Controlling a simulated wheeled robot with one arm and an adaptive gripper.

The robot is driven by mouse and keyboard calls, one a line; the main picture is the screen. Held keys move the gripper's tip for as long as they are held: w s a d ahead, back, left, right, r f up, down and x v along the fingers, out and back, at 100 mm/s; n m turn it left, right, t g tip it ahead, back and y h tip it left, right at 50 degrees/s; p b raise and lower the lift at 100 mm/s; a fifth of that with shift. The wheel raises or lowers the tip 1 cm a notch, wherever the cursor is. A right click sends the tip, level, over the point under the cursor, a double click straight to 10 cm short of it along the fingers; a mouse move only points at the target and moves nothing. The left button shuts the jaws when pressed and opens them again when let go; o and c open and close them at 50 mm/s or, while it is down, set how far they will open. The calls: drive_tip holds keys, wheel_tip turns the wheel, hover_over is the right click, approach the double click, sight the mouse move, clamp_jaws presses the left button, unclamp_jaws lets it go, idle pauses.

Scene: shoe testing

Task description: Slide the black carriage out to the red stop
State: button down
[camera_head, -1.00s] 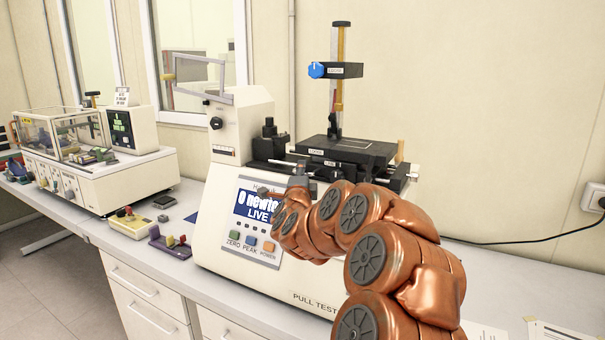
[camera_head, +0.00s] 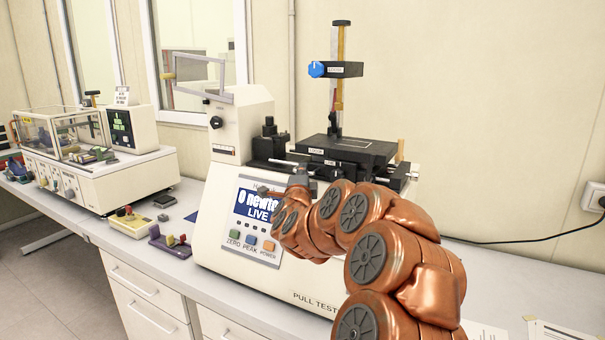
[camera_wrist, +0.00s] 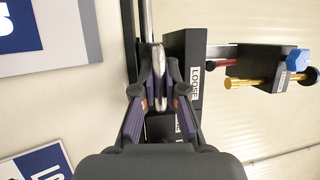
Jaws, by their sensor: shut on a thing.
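The black carriage (camera_head: 352,147) sits on top of the cream pull tester, with a white LOOSE label on its front edge. Part of its black body with a LOOSE label shows right of centre in the wrist view (camera_wrist: 181,60). My gripper (camera_head: 298,176) is at the tester's front, just below the carriage. In the wrist view its fingers (camera_wrist: 160,88) are shut on a thin silver bar (camera_wrist: 159,62) beside the black block. How the bar joins the carriage is hidden. A short red rod (camera_wrist: 222,65) shows right of the block; I cannot tell whether it is the red stop.
The pull tester (camera_head: 225,215) has a lit screen and buttons on its sloped front. A brass column (camera_head: 338,85) with a blue knob (camera_head: 316,69) rises behind the carriage. Another machine (camera_head: 120,160) and small fixtures stand left.

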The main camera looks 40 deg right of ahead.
drive_tip(key=shift+s+f+b, duration=0.1)
drive_tip(key=shift+f+b, duration=0.05)
drive_tip(key=shift+b, duration=0.35)
drive_tip(key=shift+s+b, duration=0.1)
drive_tip(key=shift+b, duration=0.35)
drive_tip(key=shift+s+d+b, duration=0.1)
drive_tip(key=shift+s+b, duration=0.1)
drive_tip(key=shift+b, duration=0.25)
drive_tip(key=c, duration=1.2)
unclamp_jaws()
